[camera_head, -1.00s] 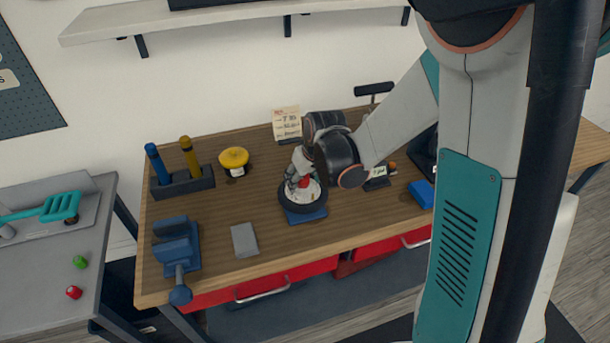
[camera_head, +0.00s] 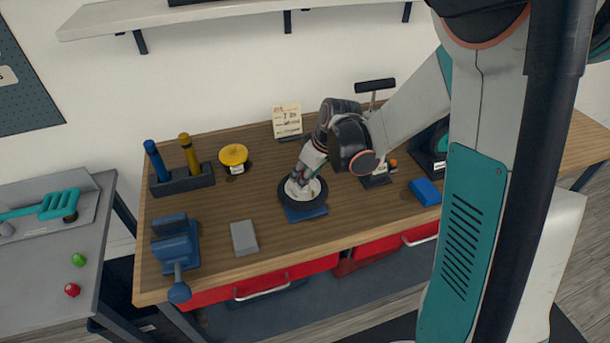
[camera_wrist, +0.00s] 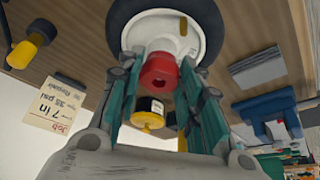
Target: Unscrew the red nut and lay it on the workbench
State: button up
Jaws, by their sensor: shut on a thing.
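The red nut (camera_wrist: 160,72) sits between my fingertips in the wrist view, right against the white hub of a black-tyred wheel (camera_wrist: 207,22). My gripper (camera_wrist: 163,75) is shut on this nut. I cannot tell whether its thread is still engaged. In the head view the wheel (camera_head: 284,199) lies flat on a blue stand (camera_head: 306,214). My gripper (camera_head: 302,179) reaches down over its hub and hides the nut there. The wooden workbench (camera_head: 275,250) has bare surface around the stand.
A grey block (camera_head: 244,238) and blue vise (camera_head: 176,250) stand left of the wheel. A yellow-topped item (camera_head: 233,156), a job card (camera_head: 287,121) and a blue box (camera_head: 425,192) are nearby. A side table holds loose red (camera_head: 72,290) and green (camera_head: 79,260) pieces.

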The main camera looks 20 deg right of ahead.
jog(key=n+g+y, duration=0.1)
jog(key=n, duration=0.3)
jog(key=shift+a+f+n+b, duration=0.1)
jog(key=shift+n+b, duration=0.2)
jog(key=shift+b, duration=0.1)
jog(key=n+g, duration=0.1)
jog(key=n, duration=0.3)
jog(key=shift+g+y+b, duration=0.35)
jog(key=shift+g+y, duration=0.05)
jog(key=shift+o, duration=0.4)
jog(key=n, duration=0.2)
jog(key=n+g, duration=0.1)
jog(key=n, duration=0.1)
jog(key=shift+a+g, duration=0.2)
jog(key=shift+g, duration=0.1)
jog(key=n, duration=0.2)
jog(key=n+g+b, duration=0.1)
jog(key=n, duration=0.1)
jog(key=shift+s+g, duration=0.1)
jog(key=shift+g, duration=0.2)
jog(key=shift+h, duration=0.3)
jog(key=o, duration=1)
jog(key=shift+d, duration=0.1)
jog(key=shift+o, duration=0.5)
jog(key=shift+s+d, duration=0.15)
